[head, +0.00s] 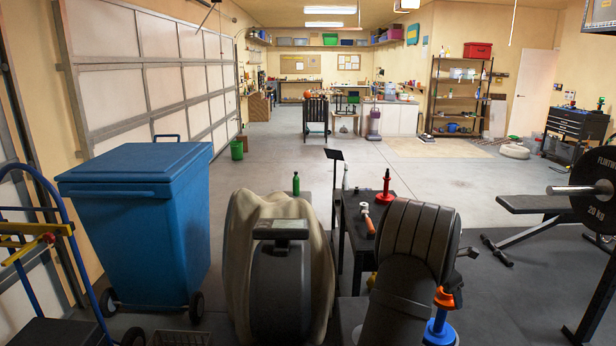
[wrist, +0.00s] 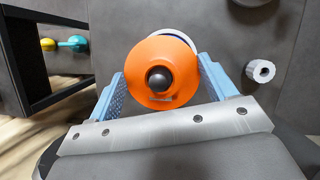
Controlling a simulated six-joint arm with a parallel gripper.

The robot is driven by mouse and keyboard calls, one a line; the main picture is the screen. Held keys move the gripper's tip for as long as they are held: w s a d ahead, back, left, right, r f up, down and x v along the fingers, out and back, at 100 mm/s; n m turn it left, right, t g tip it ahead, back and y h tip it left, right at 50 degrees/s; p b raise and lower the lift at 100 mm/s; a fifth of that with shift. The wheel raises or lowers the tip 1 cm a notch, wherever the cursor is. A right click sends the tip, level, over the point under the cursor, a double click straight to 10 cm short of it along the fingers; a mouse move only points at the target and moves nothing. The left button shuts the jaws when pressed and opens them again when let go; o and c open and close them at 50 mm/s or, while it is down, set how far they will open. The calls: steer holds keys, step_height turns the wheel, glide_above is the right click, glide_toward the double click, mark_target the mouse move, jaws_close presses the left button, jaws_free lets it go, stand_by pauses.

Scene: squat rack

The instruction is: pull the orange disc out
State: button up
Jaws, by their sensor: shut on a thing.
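The orange disc (wrist: 148,58) fills the middle of the wrist view, with a dark round knob at its centre. My gripper (wrist: 160,72) has one light-blue finger on each side of the disc and is shut on it. A white and blue rim (wrist: 178,36) shows behind the disc's upper edge. In the head view orange (head: 444,298) shows at the lower right, just above a blue round part (head: 439,332). The fingers are hard to make out there, and what holds the disc from behind is hidden.
A pale peg (wrist: 260,71) sticks out of the grey panel right of the disc. A dark frame with a yellow and teal dumbbell (wrist: 72,43) is at left. The head view shows a blue bin (head: 140,215), a dark table (head: 352,215) and a weight plate (head: 595,190).

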steer(key=shift+r, duration=0.5)
steer(key=shift+r, duration=1.55)
